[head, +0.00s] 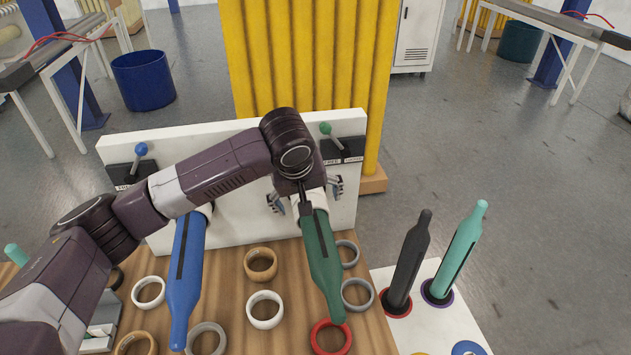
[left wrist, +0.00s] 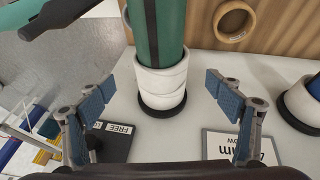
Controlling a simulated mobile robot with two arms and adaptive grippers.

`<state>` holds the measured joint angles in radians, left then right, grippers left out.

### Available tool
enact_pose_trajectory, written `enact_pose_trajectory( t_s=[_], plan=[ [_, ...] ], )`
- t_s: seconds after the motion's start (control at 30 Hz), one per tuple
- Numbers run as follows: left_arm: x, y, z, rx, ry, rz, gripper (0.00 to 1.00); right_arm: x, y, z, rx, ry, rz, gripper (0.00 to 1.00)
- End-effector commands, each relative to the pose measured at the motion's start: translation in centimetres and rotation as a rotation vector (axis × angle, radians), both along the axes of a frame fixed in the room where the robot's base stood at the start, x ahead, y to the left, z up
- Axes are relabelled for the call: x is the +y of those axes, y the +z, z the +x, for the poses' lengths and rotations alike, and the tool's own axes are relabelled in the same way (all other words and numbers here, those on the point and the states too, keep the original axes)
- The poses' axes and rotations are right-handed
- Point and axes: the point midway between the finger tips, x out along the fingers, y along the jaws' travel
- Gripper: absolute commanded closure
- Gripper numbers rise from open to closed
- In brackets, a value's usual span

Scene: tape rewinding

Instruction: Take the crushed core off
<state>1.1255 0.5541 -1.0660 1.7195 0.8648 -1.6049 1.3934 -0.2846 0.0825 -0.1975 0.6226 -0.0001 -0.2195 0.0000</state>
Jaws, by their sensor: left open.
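A green spindle (head: 323,255) sticks out from the white panel (head: 235,225). A crumpled white core (head: 322,197) sits around its base, against the panel; the left wrist view shows the core (left wrist: 160,82) with a black flange (left wrist: 161,106) behind it. My left gripper (head: 306,194) is at the spindle's base. Its fingers are open, one on each side of the core and apart from it, as the left wrist view shows my left gripper (left wrist: 162,98) too. My arm hides part of the panel. My right gripper is not in view.
A blue spindle (head: 187,265) with a white core stands left. Levers with a green knob (head: 325,128) and a blue knob (head: 141,149) are on the panel. Several loose rings lie on the wooden table (head: 235,290). Black (head: 408,262) and teal (head: 460,253) pegs stand right.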

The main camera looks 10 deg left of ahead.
Motion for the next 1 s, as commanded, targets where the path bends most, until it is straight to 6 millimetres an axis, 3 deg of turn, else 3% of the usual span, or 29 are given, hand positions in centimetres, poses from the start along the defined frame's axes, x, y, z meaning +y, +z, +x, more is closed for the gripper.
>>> enact_pose_trajectory(
  t_s=[0.37, 0.6, 0.77, 0.93, 1.0],
  plan=[
    [0.0, -4.4, 2.0, 0.003, 0.0, 0.003, 0.16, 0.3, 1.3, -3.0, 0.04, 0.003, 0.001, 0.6],
    [-0.1, -6.6, 3.0, 0.001, 0.0, 0.0, 0.16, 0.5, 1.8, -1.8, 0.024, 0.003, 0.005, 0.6],
    [-0.1, -7.0, 3.2, 0.0, -0.001, 0.001, 0.16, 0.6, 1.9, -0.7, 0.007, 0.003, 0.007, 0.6],
    [-0.1, -7.0, 3.2, 0.0, -0.001, 0.001, 0.16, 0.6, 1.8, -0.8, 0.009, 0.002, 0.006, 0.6],
    [-0.1, -7.0, 3.2, 0.0, -0.001, 0.001, 0.23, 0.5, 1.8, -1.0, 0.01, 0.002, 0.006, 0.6]
  ],
)
